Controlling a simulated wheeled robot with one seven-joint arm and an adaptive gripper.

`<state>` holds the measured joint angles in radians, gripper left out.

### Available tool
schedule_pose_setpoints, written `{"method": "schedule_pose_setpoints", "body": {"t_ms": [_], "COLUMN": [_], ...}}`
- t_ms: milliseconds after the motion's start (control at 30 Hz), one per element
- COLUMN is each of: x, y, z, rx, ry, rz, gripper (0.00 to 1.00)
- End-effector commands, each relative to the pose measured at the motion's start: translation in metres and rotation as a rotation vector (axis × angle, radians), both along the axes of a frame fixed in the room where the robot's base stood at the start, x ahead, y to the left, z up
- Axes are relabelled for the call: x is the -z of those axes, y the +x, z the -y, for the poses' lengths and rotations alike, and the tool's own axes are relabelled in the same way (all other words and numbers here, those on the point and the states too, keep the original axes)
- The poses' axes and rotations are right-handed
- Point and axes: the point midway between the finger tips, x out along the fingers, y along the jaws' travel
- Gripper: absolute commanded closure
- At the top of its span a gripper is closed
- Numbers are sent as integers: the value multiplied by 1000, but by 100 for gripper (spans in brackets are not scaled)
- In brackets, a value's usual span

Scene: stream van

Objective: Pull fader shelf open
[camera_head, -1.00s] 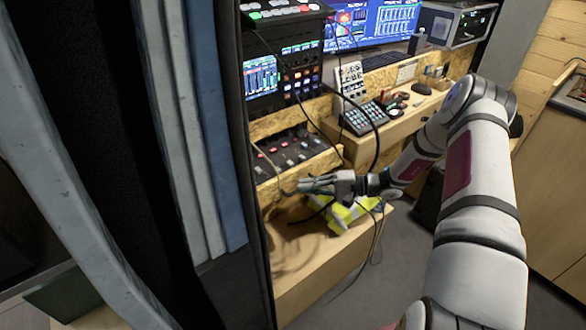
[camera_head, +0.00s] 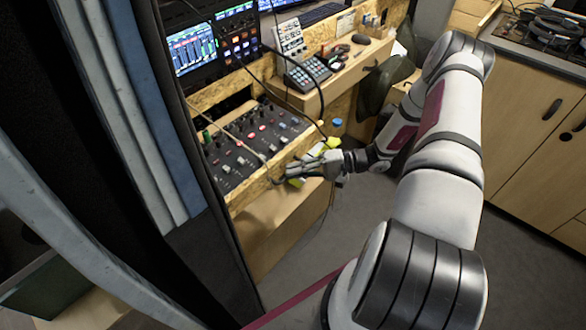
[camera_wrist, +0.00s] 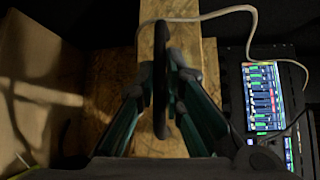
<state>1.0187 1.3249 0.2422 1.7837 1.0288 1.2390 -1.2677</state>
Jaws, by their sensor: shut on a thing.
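The fader shelf (camera_head: 243,194) is a wooden board-fronted shelf carrying a black mixer panel (camera_head: 232,160) with knobs and coloured faders. It stands well out from the rack, with much of the panel showing. My gripper (camera_head: 283,173) is at its front edge, reaching in from the right. In the wrist view my gripper (camera_wrist: 160,110) has its fingers closed around a dark upright handle (camera_wrist: 160,60) in front of the chipboard front (camera_wrist: 191,42). The handle is mostly hidden by my fingers in the head view.
A wooden box or bench (camera_head: 265,230) stands below the shelf. A keypad (camera_head: 307,72) sits on the desk behind. Black cables hang close to my gripper. Curtains (camera_head: 135,100) fill the left. Grey floor (camera_head: 385,225) is clear at the right of the bench.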

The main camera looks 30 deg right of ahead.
Motion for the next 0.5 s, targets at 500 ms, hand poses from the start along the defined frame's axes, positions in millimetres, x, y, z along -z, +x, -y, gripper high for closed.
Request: {"method": "schedule_pose_setpoints", "body": {"t_ms": [500], "x": [1], "y": [1], "z": [1], "rx": [2], "ry": [-3], "rz": [0], "gripper": [70]}}
